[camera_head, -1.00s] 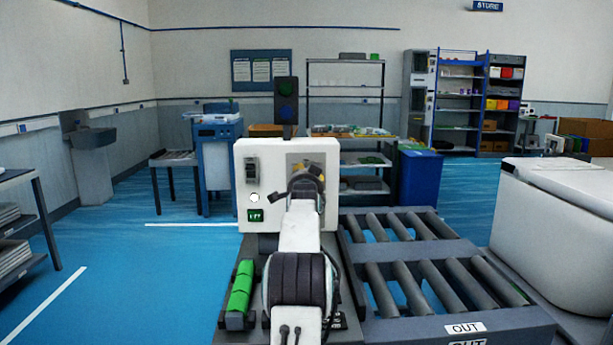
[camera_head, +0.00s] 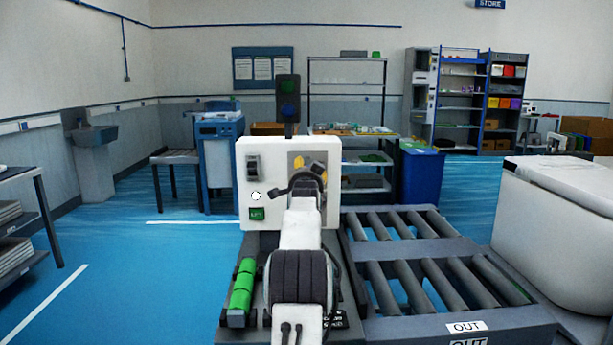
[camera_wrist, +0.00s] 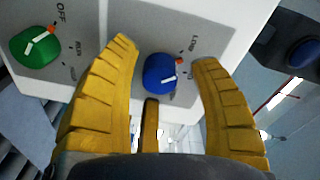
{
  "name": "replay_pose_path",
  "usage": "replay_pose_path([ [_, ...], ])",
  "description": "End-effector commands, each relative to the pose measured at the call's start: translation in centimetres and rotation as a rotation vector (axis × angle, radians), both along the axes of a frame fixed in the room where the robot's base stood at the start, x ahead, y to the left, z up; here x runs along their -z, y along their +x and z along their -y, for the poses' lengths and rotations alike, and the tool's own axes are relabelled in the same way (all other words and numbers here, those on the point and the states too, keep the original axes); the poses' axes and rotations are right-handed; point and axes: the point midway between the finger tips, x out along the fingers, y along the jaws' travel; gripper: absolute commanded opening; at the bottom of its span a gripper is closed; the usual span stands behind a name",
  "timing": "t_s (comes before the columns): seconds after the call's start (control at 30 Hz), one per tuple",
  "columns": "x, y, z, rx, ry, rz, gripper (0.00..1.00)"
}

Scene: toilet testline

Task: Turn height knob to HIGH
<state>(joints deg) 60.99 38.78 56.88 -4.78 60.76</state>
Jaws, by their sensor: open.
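The blue height knob (camera_wrist: 160,73) is on the white control box (camera_head: 250,170), with a white pointer line and an orange dot at its right. The label LOW (camera_wrist: 192,44) is up and right of it; a smaller label beside the knob is too blurred to read. My gripper (camera_wrist: 166,54) is open. Its yellow fingers stand on either side of the blue knob, with a visible gap to each side. In the head view my gripper (camera_head: 310,166) is in front of the box's right part, and my arm hides the knob.
A green knob (camera_wrist: 35,47) with an OFF label is left of my left finger. The roller conveyor (camera_head: 400,225) is at right, and a green cylinder (camera_head: 242,286) is at left.

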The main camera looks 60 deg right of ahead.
Motion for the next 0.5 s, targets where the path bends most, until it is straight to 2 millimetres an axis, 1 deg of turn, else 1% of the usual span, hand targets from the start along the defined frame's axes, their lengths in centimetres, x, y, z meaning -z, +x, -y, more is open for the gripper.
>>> replay_pose_path([
  [0.27, -0.1, -0.5, -0.8, 0.001, 0.000, 0.000, 0.57],
  [0.5, -0.1, -1.6, -2.9, 0.000, 0.001, 0.000, 0.57],
])
